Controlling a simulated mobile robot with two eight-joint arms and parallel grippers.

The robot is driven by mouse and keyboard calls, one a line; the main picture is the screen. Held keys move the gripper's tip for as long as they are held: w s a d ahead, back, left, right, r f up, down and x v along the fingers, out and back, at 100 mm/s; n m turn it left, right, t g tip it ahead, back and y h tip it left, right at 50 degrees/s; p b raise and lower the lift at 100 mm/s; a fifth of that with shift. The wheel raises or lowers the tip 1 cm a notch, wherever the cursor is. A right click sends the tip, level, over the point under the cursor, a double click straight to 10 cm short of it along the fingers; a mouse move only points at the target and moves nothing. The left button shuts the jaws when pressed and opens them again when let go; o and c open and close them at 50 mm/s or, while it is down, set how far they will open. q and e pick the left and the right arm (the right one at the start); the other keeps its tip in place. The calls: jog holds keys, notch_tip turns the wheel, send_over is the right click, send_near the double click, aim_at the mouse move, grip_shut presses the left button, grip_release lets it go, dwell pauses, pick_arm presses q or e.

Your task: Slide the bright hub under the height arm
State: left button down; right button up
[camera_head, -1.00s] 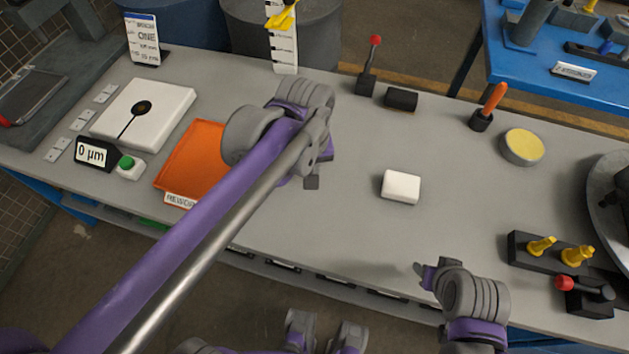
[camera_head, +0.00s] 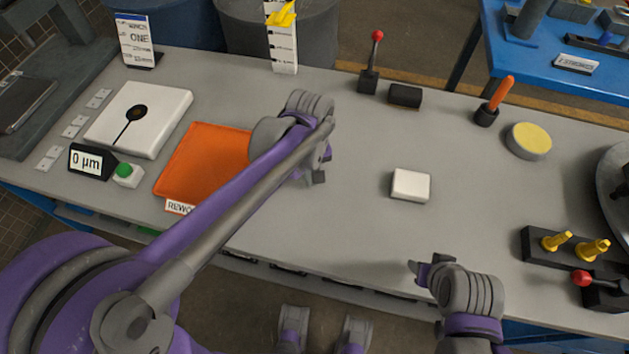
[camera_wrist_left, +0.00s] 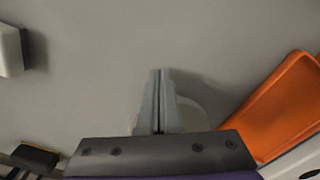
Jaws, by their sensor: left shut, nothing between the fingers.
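My left gripper (camera_head: 318,177) is low over the bench between the orange tray and the white block, shut and empty. In the left wrist view its fingers (camera_wrist_left: 158,100) are together, pointing at bare bench. A pale rounded shape (camera_wrist_left: 192,116) shows partly behind these fingers; it may be the bright hub, but I cannot tell. No bright hub is clear in the head view, where my left arm hides part of the bench. A white scale with a yellow pointer (camera_head: 283,45), possibly the height arm, stands at the back edge. My right gripper (camera_head: 420,268) is over the front edge, its jaws unclear.
An orange tray (camera_head: 205,155) lies left of the gripper, a white block (camera_head: 410,185) right of it. A red-knobbed lever (camera_head: 370,75) and black block (camera_head: 405,95) stand at the back. A yellow-topped disc (camera_head: 528,140) is at right.

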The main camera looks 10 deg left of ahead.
pick_arm(q)
jog(key=shift+w+a, duration=0.2)
jog(key=shift+w, duration=0.2)
jog(key=w+a, duration=0.3)
jog(key=w, duration=0.2)
jog(key=w+a+p, duration=0.1)
jog(key=w+a, duration=0.2)
jog(key=w, duration=0.2)
jog(key=w+a+p, duration=0.1)
jog(key=w+a, duration=0.1)
jog(key=w, duration=0.4)
jog(key=shift+a, duration=0.4)
pick_arm(e)
notch_tip(320, 180, up, 2)
jog(key=shift+w, duration=0.15)
